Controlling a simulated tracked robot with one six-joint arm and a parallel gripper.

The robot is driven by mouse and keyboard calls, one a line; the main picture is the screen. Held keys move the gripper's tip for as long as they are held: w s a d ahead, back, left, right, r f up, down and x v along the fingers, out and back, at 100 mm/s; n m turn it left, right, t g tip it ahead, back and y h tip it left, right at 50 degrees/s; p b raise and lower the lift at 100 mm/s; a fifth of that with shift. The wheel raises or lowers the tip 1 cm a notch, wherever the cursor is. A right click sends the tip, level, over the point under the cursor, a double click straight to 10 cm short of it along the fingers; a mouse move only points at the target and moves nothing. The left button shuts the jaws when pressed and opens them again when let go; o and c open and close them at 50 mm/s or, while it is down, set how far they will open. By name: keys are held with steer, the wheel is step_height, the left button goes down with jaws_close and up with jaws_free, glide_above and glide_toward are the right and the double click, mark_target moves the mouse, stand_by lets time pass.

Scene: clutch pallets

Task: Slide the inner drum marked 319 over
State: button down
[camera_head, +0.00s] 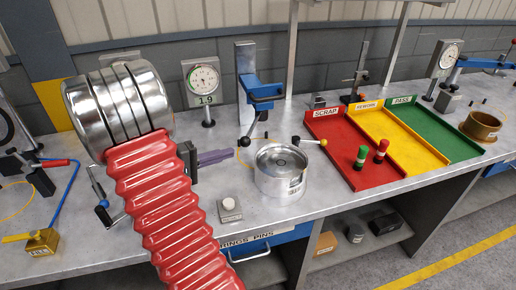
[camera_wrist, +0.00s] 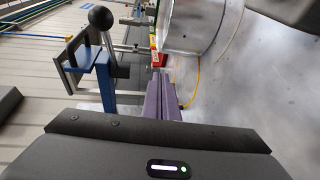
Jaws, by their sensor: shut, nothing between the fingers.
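A shiny silver drum (camera_head: 281,178) stands upright on the grey bench in the head view, with a small label low on its right side; the number is too small to read. In the wrist view a shiny curved metal body (camera_wrist: 195,38), seemingly the drum, shows at the top, beyond the fingers. My gripper (camera_head: 230,154) has purple fingers, shut and empty, left of the drum and pointing toward it. A small gap seems to separate the tips from the drum. The fingers (camera_wrist: 162,85) also show closed together in the wrist view.
Red SCRAP (camera_head: 327,127), yellow REWORK (camera_head: 388,125) and green PASS (camera_head: 430,127) trays lie right of the drum; green and red pegs stand in SCRAP. A blue clamp stand (camera_head: 258,90) is behind. A small block with a white knob (camera_head: 229,208) sits front left.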

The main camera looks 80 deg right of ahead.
steer(key=shift+g+h, duration=0.3)
steer(key=shift+h, duration=0.5)
steer(key=d, duration=0.1)
steer(key=d+f, duration=0.1)
steer(key=d, duration=0.1)
steer(key=d+f, duration=0.1)
steer(key=shift+s+d+f, duration=0.15)
steer(key=shift+s+d, duration=0.05)
steer(key=shift+s, duration=0.05)
steer(key=shift+s, duration=0.1)
steer(key=x, duration=1)
steer(key=shift+s+a, duration=0.3)
steer(key=shift+a, duration=0.3)
steer(key=shift+s+a, duration=0.35)
steer(key=shift+a, duration=0.3)
steer(key=shift+s+a, duration=0.3)
steer(key=shift+a, duration=0.2)
